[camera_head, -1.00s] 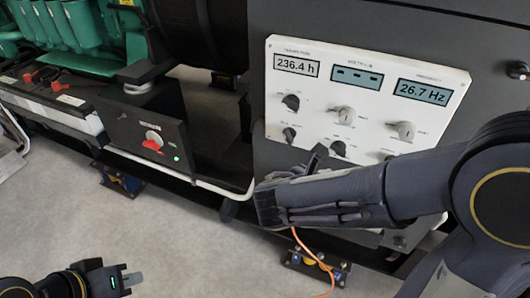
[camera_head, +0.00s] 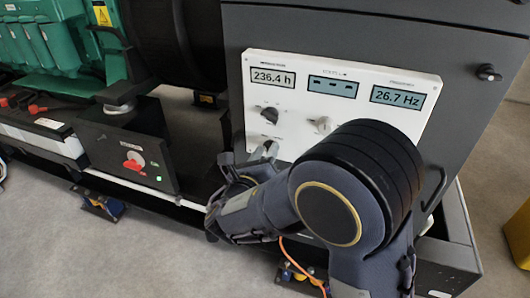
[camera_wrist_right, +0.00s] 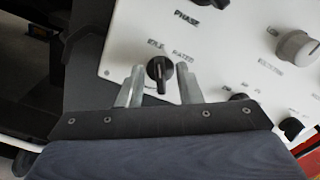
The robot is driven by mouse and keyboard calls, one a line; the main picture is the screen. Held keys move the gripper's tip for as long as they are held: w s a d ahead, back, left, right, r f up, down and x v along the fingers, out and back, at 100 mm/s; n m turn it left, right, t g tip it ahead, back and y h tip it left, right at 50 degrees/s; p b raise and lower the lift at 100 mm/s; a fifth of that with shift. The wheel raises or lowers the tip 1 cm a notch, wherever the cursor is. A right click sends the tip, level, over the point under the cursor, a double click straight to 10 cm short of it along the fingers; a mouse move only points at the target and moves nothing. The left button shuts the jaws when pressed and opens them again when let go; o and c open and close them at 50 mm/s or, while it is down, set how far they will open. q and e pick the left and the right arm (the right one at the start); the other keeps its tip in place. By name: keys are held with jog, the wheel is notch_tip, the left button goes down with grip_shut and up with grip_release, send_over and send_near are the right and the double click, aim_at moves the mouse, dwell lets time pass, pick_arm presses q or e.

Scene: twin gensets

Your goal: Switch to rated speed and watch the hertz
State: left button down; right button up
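The white control panel (camera_head: 345,125) carries a frequency display (camera_head: 398,96) reading 26.7 Hz. In the right wrist view, the small black speed knob (camera_wrist_right: 160,70) sits under the labels IDLE and RATED. Its grip bar stands roughly upright in that view; I cannot tell which label it selects. My right gripper (camera_wrist_right: 160,84) is open, with one finger on each side of the knob and gaps showing. In the head view, my right gripper (camera_head: 268,152) is at the panel's lower left, and the arm hides the panel's lower right. My left gripper is out of view.
An hours display (camera_head: 273,76) reads 236.4 h, and another display (camera_head: 332,87) shows dashes. A phase knob (camera_head: 268,114) and a grey voltage knob (camera_wrist_right: 296,46) are near. A red switch (camera_head: 133,163) is on a dark box at left. An orange cable (camera_head: 290,262) hangs below.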

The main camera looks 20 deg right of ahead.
grip_shut()
dwell(0.4)
jog(key=shift+s+d+f+m+b, duration=0.1)
jog(key=shift+m+b, duration=2.55)
jog(key=shift+m, duration=0.35)
jog(key=shift+s+d+m+b, duration=0.1)
jog(key=shift+m+b, duration=2.5)
jog(key=shift+m, duration=0.4)
